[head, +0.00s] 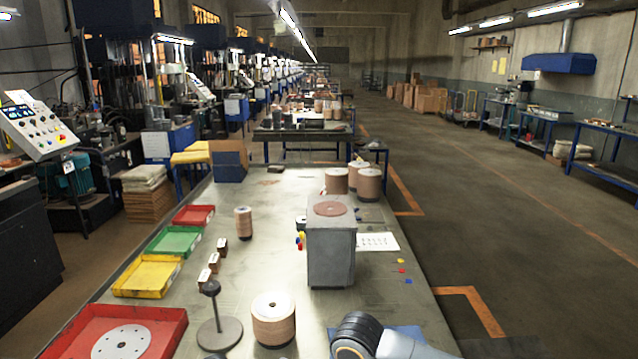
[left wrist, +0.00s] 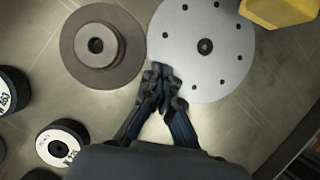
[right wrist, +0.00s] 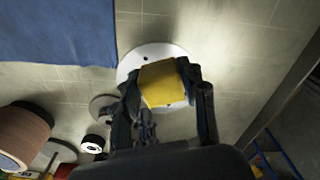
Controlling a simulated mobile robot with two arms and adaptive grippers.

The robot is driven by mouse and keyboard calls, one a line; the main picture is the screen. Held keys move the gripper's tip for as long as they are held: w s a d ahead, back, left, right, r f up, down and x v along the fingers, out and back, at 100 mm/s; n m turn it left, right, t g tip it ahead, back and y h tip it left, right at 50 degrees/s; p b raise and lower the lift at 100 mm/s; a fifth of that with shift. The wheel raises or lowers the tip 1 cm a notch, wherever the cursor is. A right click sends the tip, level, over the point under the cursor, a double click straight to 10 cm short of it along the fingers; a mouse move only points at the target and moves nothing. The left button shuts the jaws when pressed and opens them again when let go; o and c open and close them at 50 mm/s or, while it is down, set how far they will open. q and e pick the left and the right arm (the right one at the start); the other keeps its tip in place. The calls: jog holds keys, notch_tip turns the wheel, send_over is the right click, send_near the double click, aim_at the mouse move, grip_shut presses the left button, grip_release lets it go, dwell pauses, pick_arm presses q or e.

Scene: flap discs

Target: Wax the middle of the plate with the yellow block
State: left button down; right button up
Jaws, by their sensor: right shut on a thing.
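The plate (left wrist: 205,70) is a pale grey round disc with a centre hole and a ring of small holes, lying flat. It also shows in the right wrist view (right wrist: 140,52), partly covered. My right gripper (right wrist: 163,82) is shut on the yellow block (right wrist: 163,86), which it holds over the plate there. In the left wrist view the block (left wrist: 283,12) is at the upper right, past the plate's edge; whether it touches the plate cannot be told. My left gripper (left wrist: 160,72) has its fingers together at the plate's left edge. Neither gripper shows in the head view.
A dark flanged disc (left wrist: 82,58) lies left of the plate. Small rolls (left wrist: 60,143) stand nearby. A blue cloth (right wrist: 60,30) lies at the upper left in the right wrist view. In the head view, trays (head: 172,241) line the left edge and a grey box (head: 331,250) stands centrally.

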jog(key=shift+w+a, duration=1.8)
jog(key=shift+a, duration=0.2)
jog(key=shift+f, duration=2.35)
